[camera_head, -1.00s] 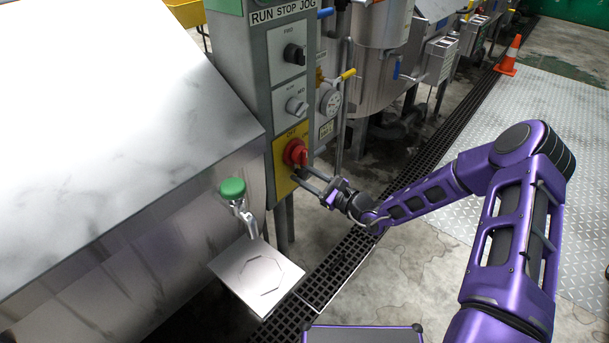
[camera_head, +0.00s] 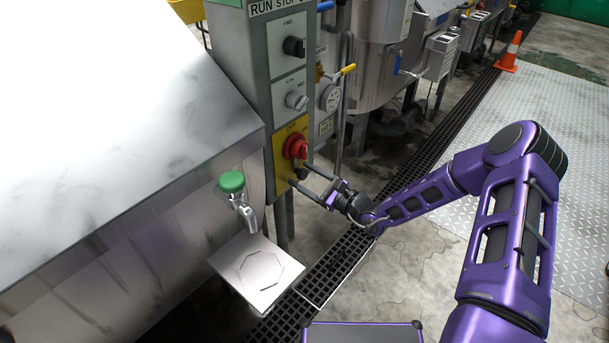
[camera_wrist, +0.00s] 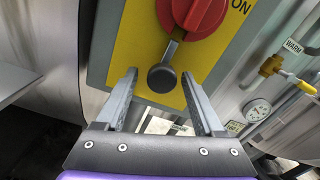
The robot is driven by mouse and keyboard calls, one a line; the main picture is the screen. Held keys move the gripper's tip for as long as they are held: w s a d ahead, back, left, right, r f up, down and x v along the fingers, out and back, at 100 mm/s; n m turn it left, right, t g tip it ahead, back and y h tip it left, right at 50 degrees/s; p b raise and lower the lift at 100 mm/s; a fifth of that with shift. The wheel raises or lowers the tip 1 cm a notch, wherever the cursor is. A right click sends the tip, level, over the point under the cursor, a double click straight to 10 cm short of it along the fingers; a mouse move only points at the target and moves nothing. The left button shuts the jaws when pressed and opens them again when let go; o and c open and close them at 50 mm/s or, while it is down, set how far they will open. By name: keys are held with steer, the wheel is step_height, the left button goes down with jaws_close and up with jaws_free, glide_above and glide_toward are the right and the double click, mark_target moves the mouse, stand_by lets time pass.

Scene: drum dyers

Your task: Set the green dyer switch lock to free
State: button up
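The red rotary switch (camera_head: 296,147) sits on a yellow plate (camera_head: 281,160) low on the grey control box; it also shows at the top of the wrist view (camera_wrist: 195,12). Just below it is the lock, a short grey lever with a round dark knob (camera_wrist: 162,77), its lever running up to the red switch. My gripper (camera_head: 298,173) is open in front of the yellow plate. In the wrist view the fingers (camera_wrist: 158,75) stand apart on either side of the dark knob, with gaps on both sides. Whether the fingertips touch the plate I cannot tell.
Two more knobs (camera_head: 295,47) (camera_head: 296,101) sit above on the box. A green-topped tap handle (camera_head: 232,183) juts out left of my gripper, above a metal plate (camera_head: 256,272). Pipes and a gauge (camera_wrist: 257,110) are to the right. The floor on the right is open.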

steer(key=shift+r, duration=0.1)
steer(key=v, duration=1.7)
steer(key=shift+p, duration=0.35)
steer(key=shift+s+d, duration=0.1)
steer(key=shift+s, duration=0.05)
